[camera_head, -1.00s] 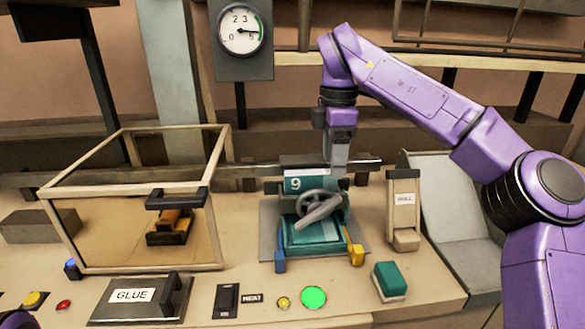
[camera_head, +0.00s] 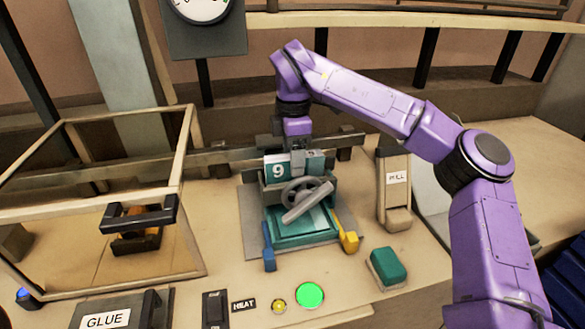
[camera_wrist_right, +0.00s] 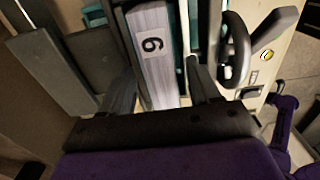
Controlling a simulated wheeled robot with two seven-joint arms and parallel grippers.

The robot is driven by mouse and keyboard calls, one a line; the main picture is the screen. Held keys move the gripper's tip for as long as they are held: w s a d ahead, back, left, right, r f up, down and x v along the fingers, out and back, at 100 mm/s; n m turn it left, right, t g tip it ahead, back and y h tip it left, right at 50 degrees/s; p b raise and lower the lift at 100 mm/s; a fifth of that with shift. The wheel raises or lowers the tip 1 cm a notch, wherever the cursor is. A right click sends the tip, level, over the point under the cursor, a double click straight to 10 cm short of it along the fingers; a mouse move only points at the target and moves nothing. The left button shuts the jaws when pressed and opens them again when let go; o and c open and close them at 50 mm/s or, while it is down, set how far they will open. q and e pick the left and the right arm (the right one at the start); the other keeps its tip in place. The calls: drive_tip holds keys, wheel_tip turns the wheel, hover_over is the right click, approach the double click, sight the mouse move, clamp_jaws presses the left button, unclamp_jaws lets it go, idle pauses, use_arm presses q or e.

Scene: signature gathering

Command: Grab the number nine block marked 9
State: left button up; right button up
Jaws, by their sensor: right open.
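The block marked 9 (camera_head: 278,171) sits at the top back of a teal press-like machine (camera_head: 303,228), its white face with a dark 9 toward the head camera. In the right wrist view the long pale block (camera_wrist_right: 153,60) lies between two dark fingers. My right gripper (camera_head: 298,160) points down at the block from above. It is open in the right wrist view (camera_wrist_right: 160,82), one finger on each side of the block. I cannot tell whether either finger touches it. The gripper partly covers the block's right side in the head view. My left gripper is not in view.
A grey handwheel (camera_head: 306,197) is close in front of the block. A glass case (camera_head: 185,225) stands at left, and a stand labelled MILL (camera_head: 394,195) at right. A glue box (camera_head: 105,318), a green button (camera_head: 309,295) and a teal block (camera_head: 387,268) are in front.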

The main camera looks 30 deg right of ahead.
drive_tip(key=shift+s+f, duration=0.1)
drive_tip(key=shift+f, duration=0.45)
clamp_jaws()
